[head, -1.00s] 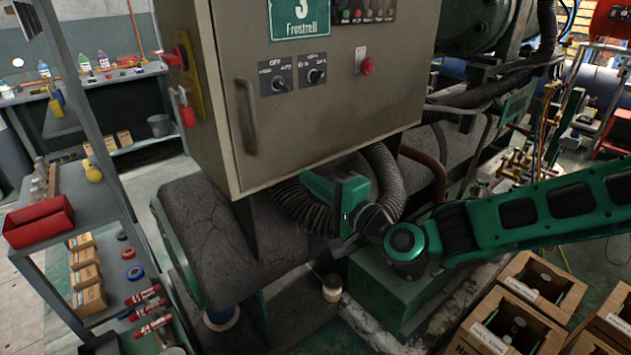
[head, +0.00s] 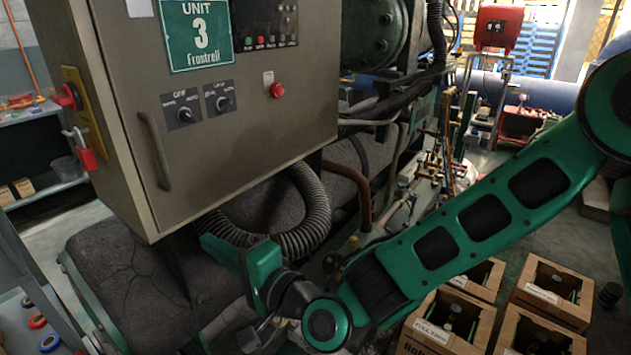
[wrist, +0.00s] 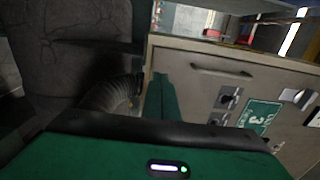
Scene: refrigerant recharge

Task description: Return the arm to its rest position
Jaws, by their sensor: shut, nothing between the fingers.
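My green arm reaches in from the right in the head view and bends at a round joint low in the middle. My gripper (head: 218,247) is at its far end, in front of the black corrugated hose (head: 312,215) and below the grey control cabinet (head: 240,130). Its fingertips are hard to make out. I see nothing held. In the wrist view the green end of my gripper (wrist: 158,95) stands between the hose (wrist: 112,94) and the cabinet (wrist: 200,85). I cannot tell whether it touches either.
Cardboard boxes with bottles (head: 445,325) stand on the floor below my arm. The cabinet has a handle, switches and a red button (head: 277,90). A red machine (head: 497,27) stands at the back right. A shelf with tape rolls (head: 50,342) is at the lower left.

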